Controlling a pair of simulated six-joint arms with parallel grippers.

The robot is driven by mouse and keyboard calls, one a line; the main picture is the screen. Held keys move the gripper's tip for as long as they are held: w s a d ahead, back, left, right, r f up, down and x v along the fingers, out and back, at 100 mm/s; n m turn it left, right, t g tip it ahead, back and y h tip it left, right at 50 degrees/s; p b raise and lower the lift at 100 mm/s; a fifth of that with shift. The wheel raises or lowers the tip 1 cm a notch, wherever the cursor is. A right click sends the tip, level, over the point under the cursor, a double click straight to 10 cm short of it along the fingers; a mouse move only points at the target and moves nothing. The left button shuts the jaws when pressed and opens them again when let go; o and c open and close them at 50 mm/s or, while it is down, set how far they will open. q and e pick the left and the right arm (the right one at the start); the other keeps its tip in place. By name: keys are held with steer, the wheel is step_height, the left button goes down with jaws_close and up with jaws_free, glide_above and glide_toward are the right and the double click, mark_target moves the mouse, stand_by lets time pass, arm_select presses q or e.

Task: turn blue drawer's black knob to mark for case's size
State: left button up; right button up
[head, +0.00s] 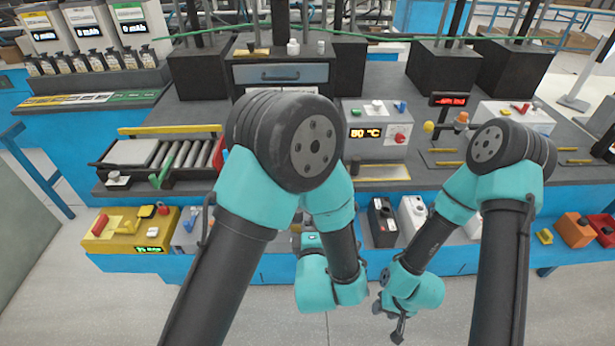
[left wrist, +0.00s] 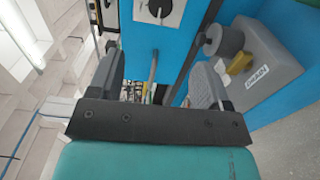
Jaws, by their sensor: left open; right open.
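In the left wrist view a blue front (left wrist: 140,50) carries a white dial plate (left wrist: 141,12) with a black knob (left wrist: 160,8) at the top edge; its upper part is cut off and the marks are too small to read. My left gripper (left wrist: 152,80) is open below the knob, its two fingers apart, with a thin grey bar (left wrist: 153,70) showing between them. Nothing is gripped. In the head view my left arm hides these fingers. My right gripper (head: 390,318) is open and empty, low in front of the bench. I cannot tell which item is the case.
A grey box (left wrist: 255,75) with a round grey knob and yellow lever stands right of my left gripper. On the bench's front shelf are a yellow box (head: 130,230), a black case (head: 382,222) and a white case (head: 413,216). The floor in front is clear.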

arm_select(q)
steer(key=shift+w, duration=0.15)
steer(key=w, duration=1.7)
steer(key=shift+w+a, duration=0.1)
steer(key=shift+a, duration=0.25)
steer(key=shift+c, duration=0.4)
steer(key=c, duration=0.8)
steer(key=shift+c, duration=0.2)
